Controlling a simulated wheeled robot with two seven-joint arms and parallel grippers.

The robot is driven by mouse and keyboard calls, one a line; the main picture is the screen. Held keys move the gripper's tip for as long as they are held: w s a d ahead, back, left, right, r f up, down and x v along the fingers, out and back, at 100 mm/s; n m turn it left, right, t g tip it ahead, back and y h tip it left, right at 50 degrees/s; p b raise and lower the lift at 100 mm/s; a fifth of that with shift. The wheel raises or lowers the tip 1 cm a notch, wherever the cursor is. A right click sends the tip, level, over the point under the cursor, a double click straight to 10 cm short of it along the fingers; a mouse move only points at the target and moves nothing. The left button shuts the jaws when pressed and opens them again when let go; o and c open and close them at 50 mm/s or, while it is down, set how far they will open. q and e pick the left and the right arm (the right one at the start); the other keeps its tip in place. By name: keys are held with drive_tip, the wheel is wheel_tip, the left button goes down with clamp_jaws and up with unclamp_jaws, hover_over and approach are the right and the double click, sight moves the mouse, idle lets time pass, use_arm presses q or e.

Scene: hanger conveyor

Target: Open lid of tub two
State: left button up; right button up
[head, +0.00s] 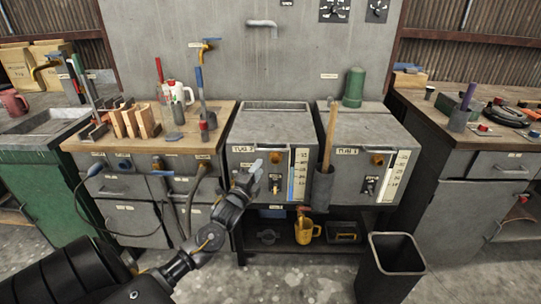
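Two grey box tubs stand side by side at the middle. The left tub (262,178) has a label that seems to read TUB 2, and the right tub (345,182) has one that seems to read TUB 1. The left tub's lid (272,124) lies flat on top and looks shut. An orange-brown knob (276,157) sits on its upper front. My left gripper (255,172) is in front of the left tub's front face, left of and below the knob. Its fingers are small and overlap, so their opening is unclear. My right gripper is out of view.
A wooden-handled tool in a dark holder (323,188) stands between the tubs. A green canister (353,88) stands behind the right tub. A dark bin (391,266) is on the floor at right. A yellow jug (305,231) sits on the shelf below. A tool bench (150,148) adjoins at left.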

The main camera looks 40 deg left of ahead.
sight(270, 150)
use_arm(q)
drive_tip(key=x, duration=1)
drive_tip(key=shift+w+r, duration=0.35)
drive_tip(key=shift+c, duration=0.2)
drive_tip(key=shift+a, duration=0.1)
clamp_jaws()
